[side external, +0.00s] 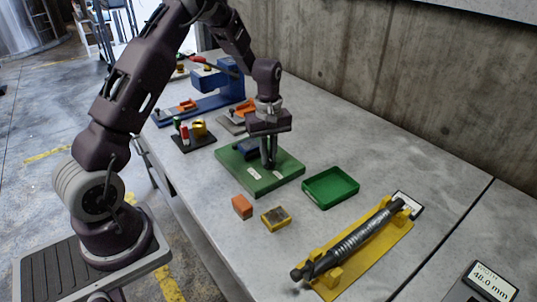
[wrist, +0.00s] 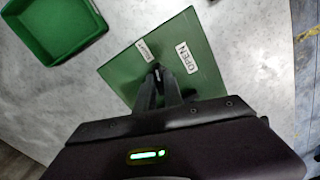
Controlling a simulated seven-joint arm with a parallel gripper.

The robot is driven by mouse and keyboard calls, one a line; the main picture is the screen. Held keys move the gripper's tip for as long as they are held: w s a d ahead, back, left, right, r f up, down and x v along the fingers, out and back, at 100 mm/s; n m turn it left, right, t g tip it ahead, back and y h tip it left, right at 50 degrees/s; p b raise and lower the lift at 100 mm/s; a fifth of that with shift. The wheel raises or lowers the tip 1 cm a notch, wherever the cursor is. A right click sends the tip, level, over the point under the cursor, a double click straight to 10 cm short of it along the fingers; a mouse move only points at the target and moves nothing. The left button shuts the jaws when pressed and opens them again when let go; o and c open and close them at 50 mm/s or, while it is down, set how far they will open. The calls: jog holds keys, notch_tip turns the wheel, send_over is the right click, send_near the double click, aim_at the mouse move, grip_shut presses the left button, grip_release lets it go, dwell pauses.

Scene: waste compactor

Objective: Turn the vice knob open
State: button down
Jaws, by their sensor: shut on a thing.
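The green plate (side external: 283,178) lies on the bench in the middle of the side view, with a blue block (side external: 243,147) on it, just left of my fingers. In the wrist view the green plate (wrist: 205,80) carries a white label reading OPEN (wrist: 186,58) and a second white label (wrist: 145,49) that is hard to read. My gripper (side external: 268,163) points straight down over the plate. In the wrist view my gripper (wrist: 157,72) has its fingertips close together beside the labels, shut on the vice knob. The knob itself is hidden by my fingers in both views.
An empty green tray (side external: 331,187) stands right of the plate. An orange block (side external: 242,206) and a yellow box (side external: 276,218) lie in front. A dark shaft (side external: 350,245) rests on a yellow stand (side external: 385,243). A blue press-like machine (side external: 215,85) stands behind, near small coloured parts.

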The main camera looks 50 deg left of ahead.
aim_at(269, 157)
jog(key=m, duration=1.4)
jog(key=shift+m, duration=0.3)
dwell(0.4)
jog(key=c, duration=1.5)
grip_release()
jog(key=shift+o, duration=0.2)
jog(key=shift+r, duration=0.15)
notch_tip(269, 157, up, 6)
jog(key=shift+r, duration=0.45)
